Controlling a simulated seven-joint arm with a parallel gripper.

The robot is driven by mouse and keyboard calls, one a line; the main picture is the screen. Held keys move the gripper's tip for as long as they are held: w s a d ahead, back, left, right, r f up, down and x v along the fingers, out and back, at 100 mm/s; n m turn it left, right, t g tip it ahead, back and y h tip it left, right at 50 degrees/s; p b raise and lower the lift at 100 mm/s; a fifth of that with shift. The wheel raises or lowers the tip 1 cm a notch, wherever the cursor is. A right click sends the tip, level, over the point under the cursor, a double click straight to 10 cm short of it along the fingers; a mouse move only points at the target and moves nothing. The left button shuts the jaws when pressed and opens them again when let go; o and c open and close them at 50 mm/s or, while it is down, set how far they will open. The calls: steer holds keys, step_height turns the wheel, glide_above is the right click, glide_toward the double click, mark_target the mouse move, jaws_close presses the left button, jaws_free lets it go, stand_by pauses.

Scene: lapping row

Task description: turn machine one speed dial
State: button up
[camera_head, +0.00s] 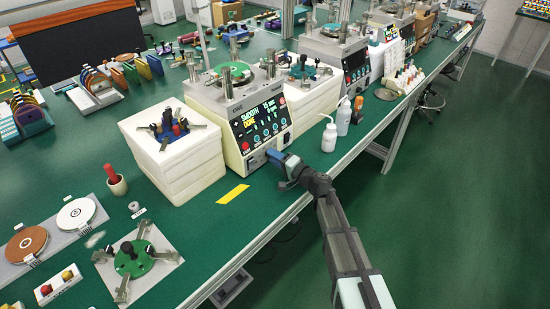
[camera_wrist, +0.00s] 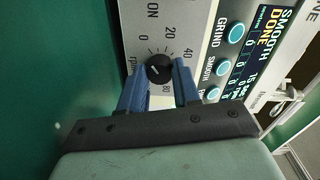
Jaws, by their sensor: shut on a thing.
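Machine one (camera_head: 238,115) is the nearest white lapping machine on the green bench; its screen reads SMOOTH, 15 sec, DONE. Its black speed dial (camera_wrist: 159,68) shows in the wrist view on a grey panel (camera_wrist: 145,22) with a scale marked 0, 20, 40 and 80. My gripper (camera_wrist: 158,82) has its two blue fingers on either side of the dial, shut on it. In the head view my gripper (camera_head: 272,157) is at the machine's lower front, and the dial is hidden there.
Wash bottles (camera_head: 343,116) stand right of my gripper near the bench edge. White stacked blocks (camera_head: 175,155) with a fixture on top stand left of the machine. A yellow strip (camera_head: 232,195) lies on the bench in front. The aisle floor (camera_head: 470,210) is clear.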

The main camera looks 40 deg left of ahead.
steer(key=o, duration=1.1)
steer(key=shift+c, duration=0.2)
steer(key=d, duration=1.3)
steer(key=shift+s+r, duration=0.15)
steer(key=shift+r, duration=0.15)
steer(key=shift+d, duration=0.45)
